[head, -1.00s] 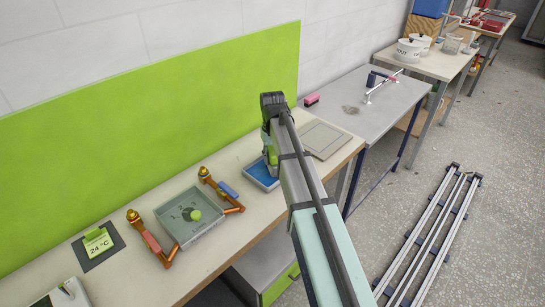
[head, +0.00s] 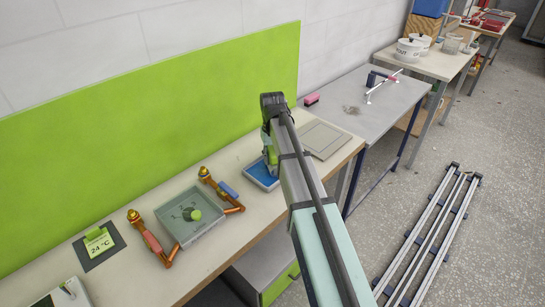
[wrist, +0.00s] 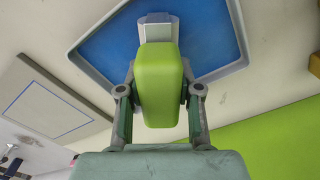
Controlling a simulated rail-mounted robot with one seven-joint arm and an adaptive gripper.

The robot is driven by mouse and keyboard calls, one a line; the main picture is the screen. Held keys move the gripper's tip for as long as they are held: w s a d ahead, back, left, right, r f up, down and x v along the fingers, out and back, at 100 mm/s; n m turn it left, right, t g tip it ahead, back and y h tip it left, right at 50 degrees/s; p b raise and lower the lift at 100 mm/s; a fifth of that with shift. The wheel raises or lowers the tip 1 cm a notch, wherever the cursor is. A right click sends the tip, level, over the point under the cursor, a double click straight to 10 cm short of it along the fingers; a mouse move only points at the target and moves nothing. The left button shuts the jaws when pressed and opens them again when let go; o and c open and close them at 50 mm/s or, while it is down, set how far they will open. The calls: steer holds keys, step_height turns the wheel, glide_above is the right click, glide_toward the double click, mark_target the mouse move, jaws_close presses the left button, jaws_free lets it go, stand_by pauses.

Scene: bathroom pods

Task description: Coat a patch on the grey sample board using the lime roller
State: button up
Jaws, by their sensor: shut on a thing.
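My gripper (wrist: 159,100) is shut on the lime roller (wrist: 158,70), with a finger on either side of its lime grip. The roller's pale far end lies over the blue floor of a grey-rimmed tray (wrist: 88,62); I cannot tell whether it touches the blue. In the head view the tray (head: 262,174) is beside my gripper (head: 271,153), and my arm hides much of the roller. The grey sample board (head: 322,139) lies flat on the bench to the right of the tray. In the wrist view the board (wrist: 42,105) is at left, with a thin blue rectangle outlined on it.
A grey square tray with a green knob (head: 194,226) stands between two orange-jointed tools on the bench. A lime panel (head: 150,110) stands along the wall behind. A grey table (head: 350,95) adjoins at right, carrying a pink block (head: 312,99).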

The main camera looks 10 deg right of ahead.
stand_by(0.3)
steer(key=shift+r+p, duration=2.5)
steer(key=shift+r, duration=1)
